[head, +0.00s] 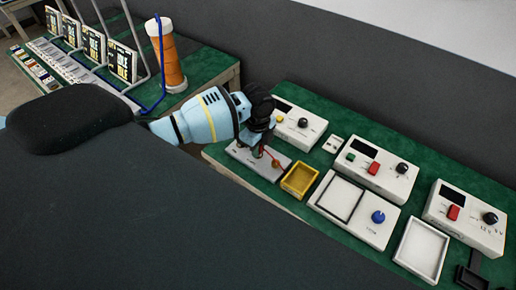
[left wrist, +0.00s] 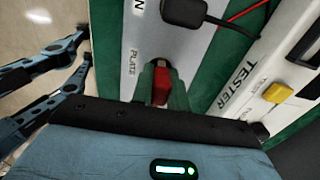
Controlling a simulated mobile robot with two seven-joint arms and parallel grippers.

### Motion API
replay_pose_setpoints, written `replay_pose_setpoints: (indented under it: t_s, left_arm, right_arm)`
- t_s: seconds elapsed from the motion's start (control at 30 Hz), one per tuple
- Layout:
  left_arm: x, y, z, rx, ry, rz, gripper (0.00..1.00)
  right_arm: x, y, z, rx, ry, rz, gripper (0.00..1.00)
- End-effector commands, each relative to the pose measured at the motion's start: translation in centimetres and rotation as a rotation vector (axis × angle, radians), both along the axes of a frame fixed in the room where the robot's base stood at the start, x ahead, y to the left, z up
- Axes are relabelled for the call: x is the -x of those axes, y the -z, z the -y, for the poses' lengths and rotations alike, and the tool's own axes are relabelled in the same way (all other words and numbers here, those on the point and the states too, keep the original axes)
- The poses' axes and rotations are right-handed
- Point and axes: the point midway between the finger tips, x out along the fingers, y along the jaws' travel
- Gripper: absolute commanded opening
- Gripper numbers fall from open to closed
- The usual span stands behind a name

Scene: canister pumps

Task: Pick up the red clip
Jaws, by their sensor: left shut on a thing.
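The red clip (left wrist: 160,86) is in the left wrist view, between the fingers of my left gripper (left wrist: 161,92). The gripper is shut on it, just over a grey plate (left wrist: 150,40) with printed lettering. In the head view my left gripper (head: 263,146) reaches down over the same grey plate (head: 242,155) at the left end of the green bench. The gripper and wrist hide most of the clip there. My right gripper cannot be made out in either view.
A yellow tray (head: 299,181) stands right of the plate. A white tester box (head: 298,125) is behind it, with a yellow button (left wrist: 277,92). A black piece (left wrist: 185,10) and a red cable (left wrist: 246,10) lie near the gripper. More instrument boxes (head: 375,170) fill the bench rightward.

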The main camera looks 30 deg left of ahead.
Motion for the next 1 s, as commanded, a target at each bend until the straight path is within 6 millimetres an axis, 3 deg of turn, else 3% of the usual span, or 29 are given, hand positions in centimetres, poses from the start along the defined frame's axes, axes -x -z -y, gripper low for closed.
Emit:
replay_pose_setpoints:
  t_s: [0.27,0.5,1.0]
  left_arm:
    - [-0.1,-1.0,0.0,0.0,0.0,0.003,0.0]
    - [0.2,-3.8,0.0,0.0,0.002,0.001,0.0]
    - [11.3,-4.6,-1.3,-0.003,0.002,-0.002,0.0]
  right_arm:
    - [0.0,-0.1,0.0,0.0,0.0,0.001,0.45]
    - [-0.2,-0.2,0.0,0.0,0.0,0.006,0.45]
    - [-1.4,-1.5,0.2,0.004,-0.001,0.042,0.45]
